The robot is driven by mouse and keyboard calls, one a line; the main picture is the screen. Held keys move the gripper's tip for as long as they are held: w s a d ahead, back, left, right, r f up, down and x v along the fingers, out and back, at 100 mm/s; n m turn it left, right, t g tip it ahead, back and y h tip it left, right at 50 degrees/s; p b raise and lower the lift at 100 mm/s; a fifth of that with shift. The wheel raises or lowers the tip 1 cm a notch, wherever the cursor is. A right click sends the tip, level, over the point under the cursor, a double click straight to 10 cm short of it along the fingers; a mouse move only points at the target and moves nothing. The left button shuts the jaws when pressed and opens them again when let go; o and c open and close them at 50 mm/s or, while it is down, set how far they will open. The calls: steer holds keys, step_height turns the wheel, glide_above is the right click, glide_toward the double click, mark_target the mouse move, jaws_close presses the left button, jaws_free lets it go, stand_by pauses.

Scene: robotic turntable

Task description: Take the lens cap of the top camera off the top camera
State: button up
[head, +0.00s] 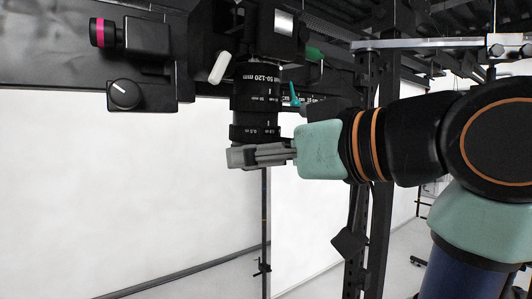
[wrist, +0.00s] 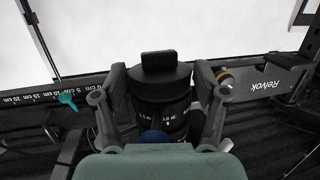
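The top camera's black lens (head: 257,103) points down in the head view. In the wrist view the lens cap (wrist: 160,85) is a round black disc with a raised block-shaped grip, on the end of the lens barrel (wrist: 165,122). My gripper (head: 258,155) reaches in from the right at the lens's lower end. Its two fingers stand apart on either side of the cap in the wrist view (wrist: 160,78), very close to its edges. I cannot tell whether they touch it. In the head view my fingers hide the cap.
A black box with a white-marked knob (head: 124,94) and a pink-ringed part (head: 97,32) are left of the lens. A white lever (head: 220,68) and a teal lever (head: 294,95) sit close to the lens. Dark posts (head: 357,200) stand behind my wrist. Space below the lens is open.

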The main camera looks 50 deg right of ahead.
steer(key=c, duration=0.5)
steer(key=shift+w+f+b, duration=0.1)
steer(key=shift+f+b, duration=0.9)
steer(key=shift+f, duration=0.45)
steer(key=shift+c, duration=0.2)
steer(key=shift+f, duration=0.15)
steer(key=f+b, duration=0.2)
steer(key=f, duration=0.1)
steer(key=f+b, duration=0.1)
steer(key=shift+w+f, duration=0.25)
steer(key=shift+f, duration=0.1)
